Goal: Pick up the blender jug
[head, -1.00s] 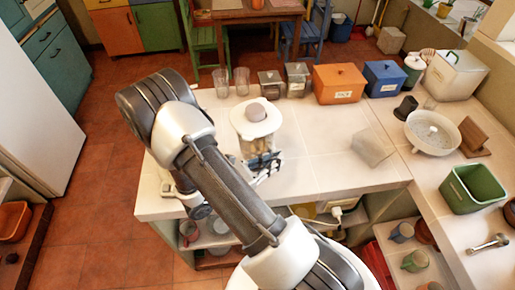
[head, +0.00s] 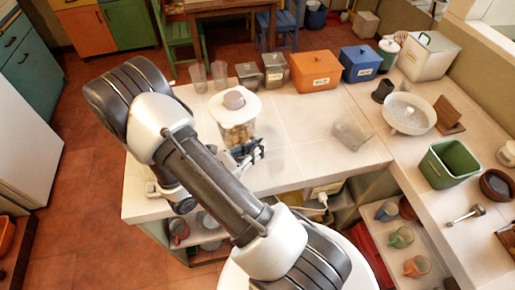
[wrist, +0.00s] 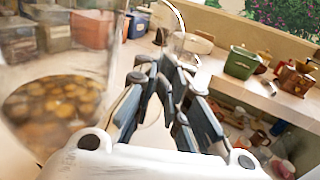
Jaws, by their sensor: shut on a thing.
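The blender jug (head: 239,128) is a clear container with a white lid and yellow-brown pieces inside. It stands upright near the front left of the white-tiled counter; I cannot tell whether its base touches the counter. In the wrist view its clear wall and the brown pieces (wrist: 55,105) fill the left side. My gripper (head: 252,152) is at the jug's near right side. In the wrist view its dark fingers (wrist: 165,85) are close together beside the jug wall, shut on it, apparently at the handle. The handle itself is mostly hidden by the fingers.
Two glasses (head: 208,77), grey canisters, an orange box (head: 316,70) and a blue box (head: 361,63) line the counter's back edge. A clear block (head: 352,135) lies to the right. A white bowl (head: 409,113) and green bin (head: 449,164) are farther right. Counter between jug and block is clear.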

